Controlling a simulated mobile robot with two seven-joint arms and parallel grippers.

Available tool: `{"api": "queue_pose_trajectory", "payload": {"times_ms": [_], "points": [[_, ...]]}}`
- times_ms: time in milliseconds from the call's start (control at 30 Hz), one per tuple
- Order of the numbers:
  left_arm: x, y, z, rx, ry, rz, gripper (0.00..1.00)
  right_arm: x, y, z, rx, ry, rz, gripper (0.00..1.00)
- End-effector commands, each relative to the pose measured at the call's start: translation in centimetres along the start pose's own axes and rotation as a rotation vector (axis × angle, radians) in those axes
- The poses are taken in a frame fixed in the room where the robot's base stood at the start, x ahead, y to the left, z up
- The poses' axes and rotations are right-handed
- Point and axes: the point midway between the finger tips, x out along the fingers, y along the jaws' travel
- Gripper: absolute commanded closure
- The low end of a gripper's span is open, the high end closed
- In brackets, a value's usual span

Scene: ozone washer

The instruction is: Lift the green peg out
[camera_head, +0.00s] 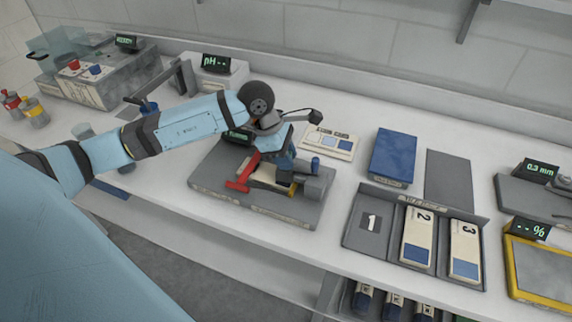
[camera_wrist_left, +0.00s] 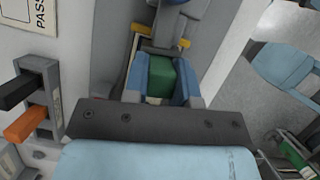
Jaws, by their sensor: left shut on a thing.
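The green peg (camera_wrist_left: 159,76) is in the left wrist view, between the two blue-grey fingers of my left gripper (camera_wrist_left: 160,82). The gripper is shut on it. In the head view my left gripper (camera_head: 284,150) is over the grey fixture plate (camera_head: 215,170), and the peg is hidden there. A blue round part and yellow pieces sit just beyond the peg in the wrist view. I cannot tell whether the peg is still in its seat. My right gripper is not in view.
A red handle (camera_head: 243,172) stands close to the gripper on the plate. A blue box (camera_head: 393,157) and a numbered tray (camera_head: 368,222) with white cartridges are to the right. A pH meter (camera_head: 217,70) is behind. A yellow-framed pad (camera_head: 540,268) is at far right.

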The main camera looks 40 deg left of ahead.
Motion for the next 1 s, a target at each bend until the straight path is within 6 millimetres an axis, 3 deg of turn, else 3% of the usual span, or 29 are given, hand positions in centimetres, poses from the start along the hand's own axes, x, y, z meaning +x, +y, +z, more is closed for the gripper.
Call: {"api": "queue_pose_trajectory", "payload": {"times_ms": [267, 467, 667, 1000], "points": [[-0.5, 0.1, 0.2, 0.001, 0.000, 0.002, 1.00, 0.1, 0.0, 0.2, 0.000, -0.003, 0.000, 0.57], [-2.5, 0.1, 1.1, 0.002, -0.001, 0.004, 1.00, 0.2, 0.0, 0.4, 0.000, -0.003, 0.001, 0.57], [-6.3, 0.1, 2.6, 0.002, -0.002, 0.006, 1.00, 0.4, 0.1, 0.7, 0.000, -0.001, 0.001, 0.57], [-14.7, 0.1, 6.2, 0.002, -0.003, 0.005, 1.00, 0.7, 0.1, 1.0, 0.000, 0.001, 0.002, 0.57]]}}
